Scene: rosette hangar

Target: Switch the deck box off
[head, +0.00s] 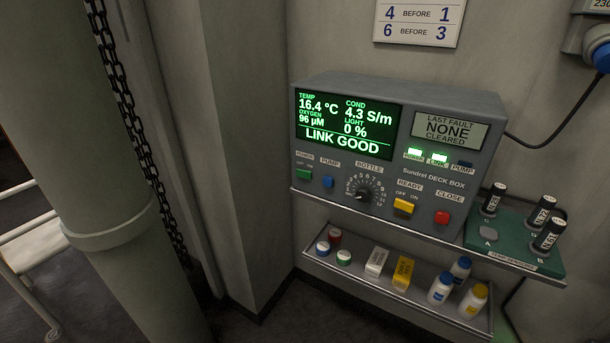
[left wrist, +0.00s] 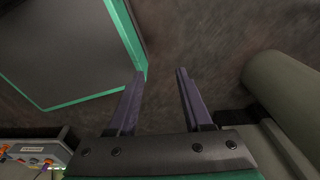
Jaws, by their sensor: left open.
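The grey deck box (head: 398,150) sits on a shelf against the wall in the head view. Its screen (head: 345,125) is lit and reads LINK GOOD. The green power switch (head: 304,174), marked OFF and ON, is at the panel's lower left. The power lamp (head: 414,152) and link lamp (head: 439,158) glow green; the pump lamp (head: 462,163) is dark. My left gripper (left wrist: 160,73) is open and empty in the left wrist view, over the dark floor. It is not in the head view, so its distance from the switch cannot be told. My right gripper is not in view.
The panel also has a blue pump button (head: 327,182), bottle knob (head: 363,194), yellow ready switch (head: 404,207) and red close button (head: 442,217). A lower tray (head: 345,277) holds small bottles. A pillar (head: 110,180) rises left.

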